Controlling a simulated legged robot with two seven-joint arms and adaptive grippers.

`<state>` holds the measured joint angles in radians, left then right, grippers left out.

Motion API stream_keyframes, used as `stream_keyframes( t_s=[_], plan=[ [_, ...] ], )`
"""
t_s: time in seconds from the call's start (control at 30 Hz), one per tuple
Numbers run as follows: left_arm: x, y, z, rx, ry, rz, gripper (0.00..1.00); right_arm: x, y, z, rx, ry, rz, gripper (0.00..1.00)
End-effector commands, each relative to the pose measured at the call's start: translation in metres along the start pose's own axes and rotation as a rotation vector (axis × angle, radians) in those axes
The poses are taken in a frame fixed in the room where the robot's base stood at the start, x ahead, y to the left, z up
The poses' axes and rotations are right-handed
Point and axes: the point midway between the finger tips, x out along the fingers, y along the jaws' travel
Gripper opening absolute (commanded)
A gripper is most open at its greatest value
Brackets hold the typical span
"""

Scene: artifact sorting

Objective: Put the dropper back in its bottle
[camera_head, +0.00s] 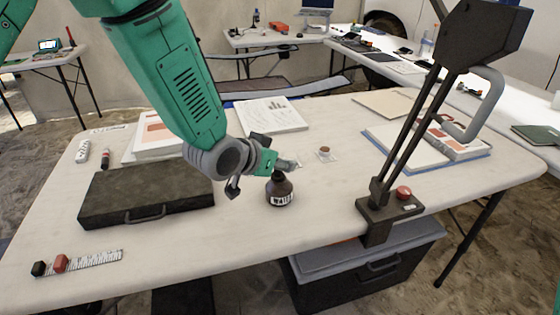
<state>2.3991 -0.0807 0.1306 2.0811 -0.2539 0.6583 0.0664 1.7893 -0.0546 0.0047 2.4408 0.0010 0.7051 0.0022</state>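A dark bottle (281,192) with a white label reading roughly "WATER" stands upright near the middle of the table. My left gripper (290,164) reaches in from the upper left, and its fingertips are just above and behind the bottle's neck in the picture. The grey fingers are small and overlap, so I cannot tell whether they are open or shut. I cannot make out the dropper; it may be hidden at the fingers or the bottle's neck. My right gripper is out of view.
A dark case (146,195) lies left of the bottle, with a scale bar (92,262) at the front left. A clamped lamp stand (390,208) with a red button rises at right. A small brown piece on a clear square (325,153) lies behind the bottle. The front middle is clear.

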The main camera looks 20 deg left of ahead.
Motion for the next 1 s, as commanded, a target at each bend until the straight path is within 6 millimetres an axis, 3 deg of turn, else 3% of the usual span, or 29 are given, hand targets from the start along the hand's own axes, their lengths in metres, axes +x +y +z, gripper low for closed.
stream_keyframes(
  t_s=[0.17, 0.63, 0.8, 1.0],
  plan=[
    [-0.012, 0.000, -0.001, 0.000, 0.001, -0.001, 0.36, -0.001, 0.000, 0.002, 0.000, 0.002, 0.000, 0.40],
    [-0.102, 0.000, -0.001, 0.000, 0.001, -0.001, 0.36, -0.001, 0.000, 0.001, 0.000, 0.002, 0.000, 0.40],
    [-0.116, 0.000, 0.000, 0.000, -0.001, 0.000, 0.36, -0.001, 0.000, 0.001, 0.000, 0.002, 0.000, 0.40],
    [-0.118, 0.000, 0.001, 0.000, -0.002, 0.000, 0.36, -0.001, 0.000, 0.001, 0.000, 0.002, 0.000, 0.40]
  ],
)
